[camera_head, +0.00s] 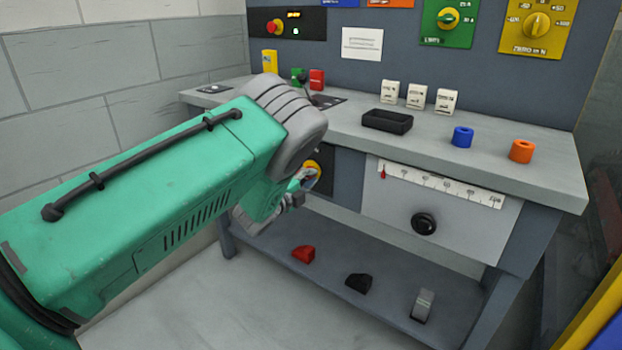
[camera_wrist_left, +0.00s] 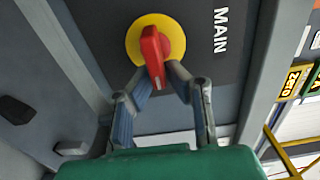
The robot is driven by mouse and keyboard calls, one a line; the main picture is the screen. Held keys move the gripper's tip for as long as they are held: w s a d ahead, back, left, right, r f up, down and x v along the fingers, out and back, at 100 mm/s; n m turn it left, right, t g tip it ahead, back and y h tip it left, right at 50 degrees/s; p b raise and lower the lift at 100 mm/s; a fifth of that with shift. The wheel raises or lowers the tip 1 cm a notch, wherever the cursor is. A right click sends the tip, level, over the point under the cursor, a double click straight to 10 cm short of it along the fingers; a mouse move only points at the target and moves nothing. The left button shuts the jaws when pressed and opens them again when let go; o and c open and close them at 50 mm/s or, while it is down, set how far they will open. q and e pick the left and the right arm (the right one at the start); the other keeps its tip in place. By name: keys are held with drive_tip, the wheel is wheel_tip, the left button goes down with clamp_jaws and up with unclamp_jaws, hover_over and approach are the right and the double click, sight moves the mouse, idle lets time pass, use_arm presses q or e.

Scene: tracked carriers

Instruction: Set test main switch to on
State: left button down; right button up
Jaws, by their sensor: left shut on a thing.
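The main switch shows in the left wrist view as a red handle (camera_wrist_left: 153,55) on a round yellow plate (camera_wrist_left: 135,42), on a dark panel lettered MAIN (camera_wrist_left: 220,31). My left gripper (camera_wrist_left: 161,74) is shut on the lower end of the red handle, one finger on each side. In the head view my left gripper (camera_head: 298,190) is at the front of the bench, below the worktop. The switch is mostly hidden there by my green arm, with a bit of yellow (camera_head: 314,168) showing. My right gripper is in neither view.
A drawer-like panel with a scale and black knob (camera_head: 424,223) is right of my gripper. A lower shelf (camera_head: 330,275) bears several small blocks.

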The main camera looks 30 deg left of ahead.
use_arm(q)
drive_tip(key=c, duration=1.6)
unclamp_jaws()
drive_tip(key=shift+s+f, duration=0.15)
drive_tip(key=shift+f, duration=0.2)
drive_tip(key=shift+a, duration=0.1)
drive_tip(key=shift+r, duration=0.1)
drive_tip(key=shift+s, duration=0.25)
drive_tip(key=s+a, duration=0.1)
drive_tip(key=s, duration=1)
drive_tip(key=shift+s, duration=0.1)
